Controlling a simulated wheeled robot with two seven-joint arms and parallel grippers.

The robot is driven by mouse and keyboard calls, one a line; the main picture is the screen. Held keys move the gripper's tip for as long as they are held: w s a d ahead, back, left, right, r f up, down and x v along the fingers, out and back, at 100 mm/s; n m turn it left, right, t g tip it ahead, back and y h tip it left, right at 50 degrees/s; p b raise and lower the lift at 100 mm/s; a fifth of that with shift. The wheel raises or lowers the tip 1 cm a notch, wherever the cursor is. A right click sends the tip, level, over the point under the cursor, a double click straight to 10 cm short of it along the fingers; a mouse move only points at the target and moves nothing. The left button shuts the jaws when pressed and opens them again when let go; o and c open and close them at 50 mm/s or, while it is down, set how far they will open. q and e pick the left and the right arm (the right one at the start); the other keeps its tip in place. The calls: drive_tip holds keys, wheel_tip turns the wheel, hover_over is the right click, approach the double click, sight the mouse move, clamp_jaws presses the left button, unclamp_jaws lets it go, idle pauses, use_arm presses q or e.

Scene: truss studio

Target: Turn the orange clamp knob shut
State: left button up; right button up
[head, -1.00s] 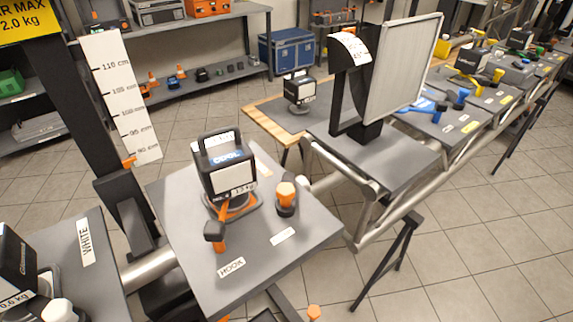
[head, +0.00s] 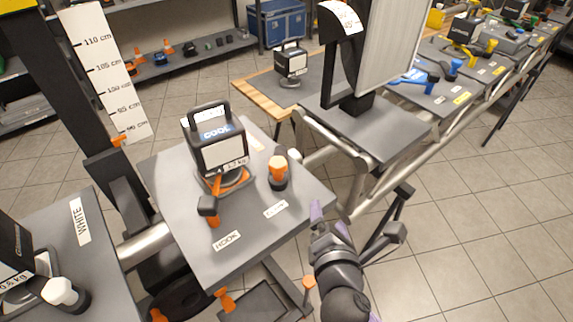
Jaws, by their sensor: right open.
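An orange knob (head: 277,164) stands upright on a black base near the right edge of the grey plate (head: 165,235). Its label (head: 275,209), in front of it, is too small to read surely. My right gripper (head: 329,220) has purple fingertips and is spread open and empty. It is at the plate's right front edge in the picture, below and right of the knob and apart from it. My left gripper is not in view.
A black unit marked COOL (head: 215,145) stands behind the knob, to its left. An orange hook piece with a black end (head: 210,212) lies near the HOOK label (head: 227,241). More orange knobs (head: 226,300) sit below the plate. A truss tube (head: 345,150) runs to the right.

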sight(280, 170)
drive_tip(key=a+r+n+t+y, duration=0.1)
drive_tip(key=a+n, duration=0.1)
drive_tip(key=n, duration=0.2)
drive_tip(key=w+a+r+n+y, duration=0.1)
drive_tip(key=a+n+y, duration=0.1)
drive_tip(key=n, duration=0.2)
drive_tip(key=w+a+r+n+t+y, duration=0.1)
drive_tip(key=a+n+y, duration=0.1)
drive_tip(key=n, duration=0.2)
drive_tip(key=shift+a+r+t, duration=0.15)
drive_tip(key=shift+a+t, duration=0.05)
drive_tip(key=shift+t, duration=0.1)
drive_tip(key=shift+n, duration=0.3)
drive_tip(key=b+x, duration=0.1)
drive_tip(key=x, duration=0.7)
drive_tip(key=shift+w+b, duration=0.2)
drive_tip(key=shift+b, duration=0.2)
drive_tip(key=shift+w+a, duration=0.1)
drive_tip(key=shift+w, duration=0.45)
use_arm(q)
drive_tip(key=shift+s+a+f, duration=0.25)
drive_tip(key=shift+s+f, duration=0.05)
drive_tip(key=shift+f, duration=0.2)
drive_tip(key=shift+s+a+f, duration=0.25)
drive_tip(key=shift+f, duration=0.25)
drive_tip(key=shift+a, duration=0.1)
use_arm(e)
drive_tip(key=shift+c, duration=0.2)
